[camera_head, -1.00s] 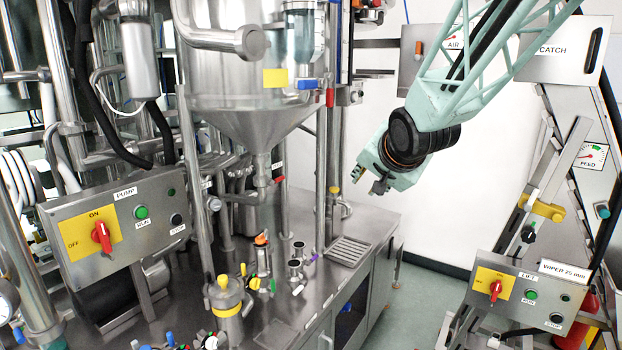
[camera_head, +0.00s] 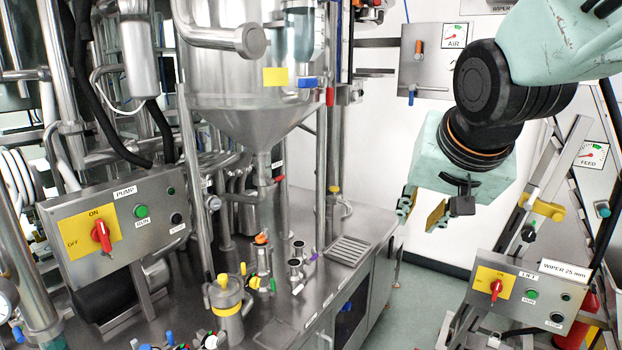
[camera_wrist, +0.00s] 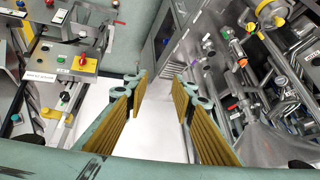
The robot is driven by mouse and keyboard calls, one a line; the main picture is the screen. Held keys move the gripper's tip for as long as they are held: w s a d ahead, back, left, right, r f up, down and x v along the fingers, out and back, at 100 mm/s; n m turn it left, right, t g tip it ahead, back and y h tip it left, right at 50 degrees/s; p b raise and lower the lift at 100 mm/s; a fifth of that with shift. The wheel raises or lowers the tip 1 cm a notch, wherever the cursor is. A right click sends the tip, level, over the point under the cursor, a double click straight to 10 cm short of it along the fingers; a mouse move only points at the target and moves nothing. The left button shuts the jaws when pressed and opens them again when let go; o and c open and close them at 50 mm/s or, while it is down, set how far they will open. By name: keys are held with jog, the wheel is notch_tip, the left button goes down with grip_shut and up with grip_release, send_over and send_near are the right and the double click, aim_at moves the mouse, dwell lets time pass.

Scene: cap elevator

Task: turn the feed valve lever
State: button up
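My gripper (camera_head: 421,210) is in mid-air above the floor, right of the steel bench. In the wrist view its yellow-padded fingers (camera_wrist: 160,88) are open with nothing between them. A yellow lever-like part (camera_head: 541,207) sits on the sloping frame at the right, below the FEED gauge (camera_head: 591,155); I cannot tell if it is the feed valve lever. My gripper is left of it and apart from it. A yellow part also shows at left in the wrist view (camera_wrist: 50,113). No lever is labelled as the feed valve.
The LIFT box (camera_head: 520,295) with a red switch stands lower right. The AIR panel (camera_head: 425,75) is on the wall behind. The PUMP box (camera_head: 115,225) and steel hopper (camera_head: 250,110) are left. The steel bench (camera_head: 370,225) holds several fittings. The floor between is clear.

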jog(key=s+f+n+g, duration=0.2)
jog(key=s, duration=1.3)
jog(key=s+f+n+g, duration=0.1)
jog(key=s+f+n, duration=0.1)
jog(key=s, duration=1.3)
jog(key=shift+g, duration=0.4)
jog(key=shift+f, duration=0.1)
jog(key=shift+c, duration=0.5)
